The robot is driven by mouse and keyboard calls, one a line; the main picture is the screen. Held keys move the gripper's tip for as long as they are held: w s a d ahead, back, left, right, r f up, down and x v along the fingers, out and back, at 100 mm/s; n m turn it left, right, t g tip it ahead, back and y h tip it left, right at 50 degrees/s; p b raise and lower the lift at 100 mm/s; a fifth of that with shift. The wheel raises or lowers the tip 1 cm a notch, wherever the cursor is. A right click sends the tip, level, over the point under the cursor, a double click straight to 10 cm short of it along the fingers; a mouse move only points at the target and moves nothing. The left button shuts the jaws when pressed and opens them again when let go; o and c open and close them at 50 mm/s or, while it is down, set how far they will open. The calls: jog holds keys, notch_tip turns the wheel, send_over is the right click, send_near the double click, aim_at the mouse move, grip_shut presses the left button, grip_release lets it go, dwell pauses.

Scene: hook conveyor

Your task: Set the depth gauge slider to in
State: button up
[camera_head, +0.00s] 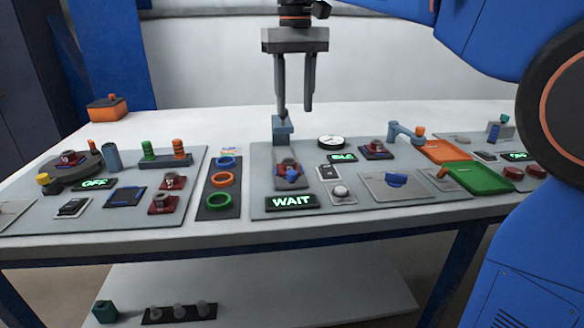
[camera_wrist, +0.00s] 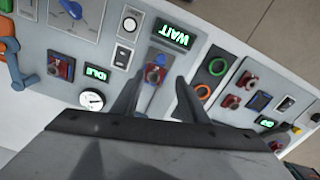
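My gripper (camera_head: 296,113) points down over the middle panel with its two fingers apart and nothing seen between them. In the wrist view my gripper (camera_wrist: 157,92) shows both fingers spread on either side of a grey plate. The plate's fitting also shows in the wrist view (camera_wrist: 157,70). No label marks the depth gauge slider; it may be this fitting.
A lit WAIT sign (camera_head: 291,202) lies in front of the plate. A round white dial (camera_head: 331,142) is to its right, and a rack of coloured rings (camera_head: 222,179) to its left. A blue knob (camera_head: 396,180), orange tray (camera_head: 446,150) and green tray (camera_head: 482,178) lie further right.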

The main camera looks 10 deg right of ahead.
send_near(292, 172)
notch_tip(292, 172, down, 8)
jog(key=shift+s+f, duration=0.15)
jog(key=shift+f, duration=0.1)
dwell(0.5)
grip_shut()
